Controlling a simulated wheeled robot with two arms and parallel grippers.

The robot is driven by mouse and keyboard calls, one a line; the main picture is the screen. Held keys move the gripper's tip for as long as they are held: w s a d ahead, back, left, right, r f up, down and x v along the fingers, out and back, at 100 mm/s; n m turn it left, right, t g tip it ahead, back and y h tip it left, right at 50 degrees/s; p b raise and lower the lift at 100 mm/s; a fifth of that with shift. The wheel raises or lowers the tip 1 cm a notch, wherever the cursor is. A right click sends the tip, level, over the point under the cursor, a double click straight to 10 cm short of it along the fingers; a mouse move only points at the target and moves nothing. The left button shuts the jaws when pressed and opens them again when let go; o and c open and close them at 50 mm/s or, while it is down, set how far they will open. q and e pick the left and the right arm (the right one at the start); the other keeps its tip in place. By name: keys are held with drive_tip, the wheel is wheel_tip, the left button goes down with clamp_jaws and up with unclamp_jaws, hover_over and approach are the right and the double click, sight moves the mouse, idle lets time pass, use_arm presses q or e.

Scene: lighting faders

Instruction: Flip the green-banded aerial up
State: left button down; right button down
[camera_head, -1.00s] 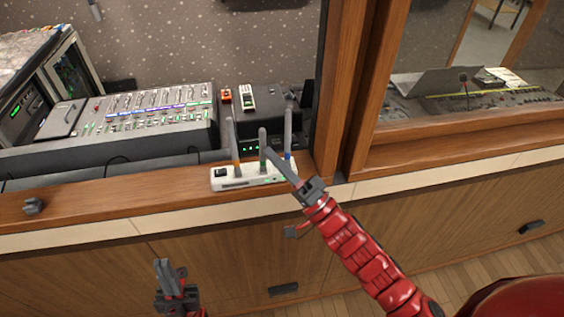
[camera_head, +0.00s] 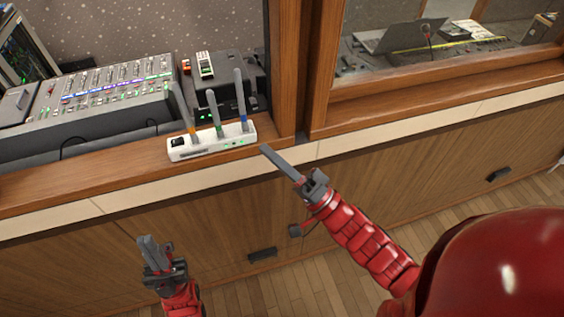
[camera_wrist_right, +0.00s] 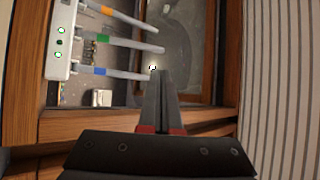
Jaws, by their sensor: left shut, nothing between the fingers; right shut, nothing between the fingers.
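A white router box (camera_head: 205,143) stands on the wooden ledge and carries three grey aerials. The green-banded aerial (camera_head: 214,108) is the middle one and points up, between the orange-banded aerial (camera_head: 184,108) and the blue-banded aerial (camera_head: 240,96). In the right wrist view, the green-banded aerial (camera_wrist_right: 130,45) lies between the other two. My right gripper (camera_head: 266,151) is shut and empty, in front and to the right of the router, apart from all the aerials. My left gripper (camera_head: 147,240) is shut and empty, low in front of the cabinet.
A mixing console (camera_head: 100,95) and a dark box (camera_head: 225,80) stand behind the ledge. A wooden window post (camera_head: 288,70) rises right of the router. Cabinet fronts with dark handles (camera_head: 262,254) lie below the ledge.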

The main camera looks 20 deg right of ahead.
drive_tip(key=shift+s+d+f, duration=0.15)
drive_tip(key=shift+s+d, duration=0.15)
drive_tip(key=shift+s, duration=0.15)
drive_tip(key=shift+s+d+f, duration=0.15)
drive_tip(key=shift+s+d, duration=0.1)
drive_tip(key=shift+s, duration=0.2)
drive_tip(key=shift+d, duration=0.15)
